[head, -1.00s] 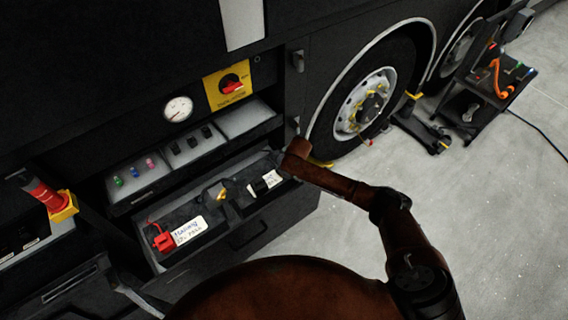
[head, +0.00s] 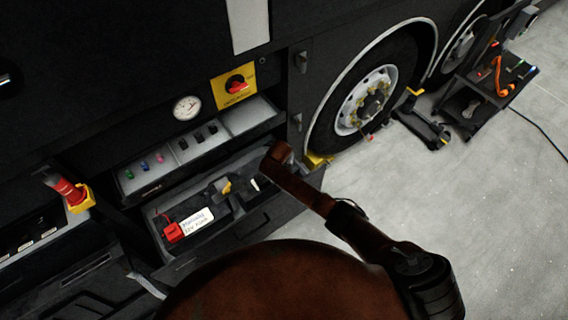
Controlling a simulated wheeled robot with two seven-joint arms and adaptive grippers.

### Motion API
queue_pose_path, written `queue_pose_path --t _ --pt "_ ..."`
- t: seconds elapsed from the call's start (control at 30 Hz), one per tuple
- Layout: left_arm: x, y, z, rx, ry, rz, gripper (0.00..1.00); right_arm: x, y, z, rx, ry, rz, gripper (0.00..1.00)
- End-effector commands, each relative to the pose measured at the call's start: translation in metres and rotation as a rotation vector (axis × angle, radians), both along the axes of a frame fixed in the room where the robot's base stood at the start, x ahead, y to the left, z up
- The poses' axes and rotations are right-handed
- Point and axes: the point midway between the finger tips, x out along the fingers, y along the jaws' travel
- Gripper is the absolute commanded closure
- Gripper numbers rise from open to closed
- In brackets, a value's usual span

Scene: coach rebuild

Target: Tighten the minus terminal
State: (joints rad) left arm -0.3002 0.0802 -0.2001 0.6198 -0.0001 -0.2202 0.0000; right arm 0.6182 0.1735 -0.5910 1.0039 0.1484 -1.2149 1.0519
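The pulled-out battery drawer (head: 262,222) is below the gauge panel. It holds a red terminal cover (head: 173,232) on the left beside a handwritten white label (head: 197,220). A small yellow piece (head: 225,185) sits among dark parts in the middle. I cannot make out the minus terminal for certain. My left gripper is not in view.
A shelf with small coloured caps (head: 144,164) lies above the drawer. A yellow plate with a red rotary switch (head: 237,86) and a round gauge (head: 187,107) are above that. A red-and-yellow handle (head: 70,192) stands left. The wheel (head: 366,100) and tool cart (head: 490,90) are right.

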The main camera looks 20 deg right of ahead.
Motion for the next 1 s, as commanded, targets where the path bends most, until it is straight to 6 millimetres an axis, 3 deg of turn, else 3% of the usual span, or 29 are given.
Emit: queue_pose_path --t 0.57,0.6,0.83,1.0 --pt "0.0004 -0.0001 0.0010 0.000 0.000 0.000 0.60 -0.0004 0.0013 -0.0007 0.002 0.001 -0.036 1.00" --pt "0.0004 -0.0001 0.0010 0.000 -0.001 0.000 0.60 -0.0004 0.0013 -0.0007 0.003 0.001 -0.036 0.77" --pt "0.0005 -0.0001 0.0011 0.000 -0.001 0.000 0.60 -0.0001 0.0009 -0.0003 0.001 0.001 -0.035 0.61" --pt "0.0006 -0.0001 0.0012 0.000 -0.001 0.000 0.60 0.0002 0.0007 0.0000 0.001 0.001 -0.035 0.60"
